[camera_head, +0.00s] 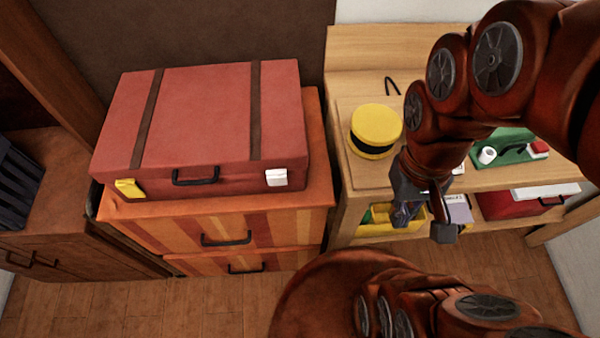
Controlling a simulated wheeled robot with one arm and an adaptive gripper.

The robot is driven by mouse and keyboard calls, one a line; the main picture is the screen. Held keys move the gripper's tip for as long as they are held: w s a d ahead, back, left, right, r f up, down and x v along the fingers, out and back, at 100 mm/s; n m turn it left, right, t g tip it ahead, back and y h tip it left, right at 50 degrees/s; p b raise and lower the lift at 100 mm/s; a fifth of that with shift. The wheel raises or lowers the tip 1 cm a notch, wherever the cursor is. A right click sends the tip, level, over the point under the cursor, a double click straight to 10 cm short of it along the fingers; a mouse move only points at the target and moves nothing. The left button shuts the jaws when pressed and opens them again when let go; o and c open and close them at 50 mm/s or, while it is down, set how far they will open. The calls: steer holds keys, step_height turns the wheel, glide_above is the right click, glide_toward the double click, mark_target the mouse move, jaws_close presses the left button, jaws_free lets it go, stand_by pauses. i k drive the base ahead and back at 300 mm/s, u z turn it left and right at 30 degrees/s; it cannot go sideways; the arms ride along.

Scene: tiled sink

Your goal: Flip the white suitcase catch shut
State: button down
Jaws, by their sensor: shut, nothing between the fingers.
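A closed red suitcase (205,115) with two dark straps lies on an orange striped chest of drawers. The white catch (276,178) is at the right end of the suitcase's front face. It is too small to tell whether its flap is up or down. A yellow catch (129,188) is at the left end, with a dark handle (195,176) between the two. My gripper (428,222) is shut and empty, pointing down. It is well to the right of the white catch, apart from the suitcase, in front of the wooden shelf unit.
The chest of drawers (285,215) has dark handles on its front. A yellow round box (375,130) stands on the wooden shelf unit (355,190). A red case (515,203) and a yellow bin (375,222) are lower down. Open space lies before the suitcase.

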mark_target(276, 178)
steer(key=k, duration=0.9)
steer(key=u, duration=1.35)
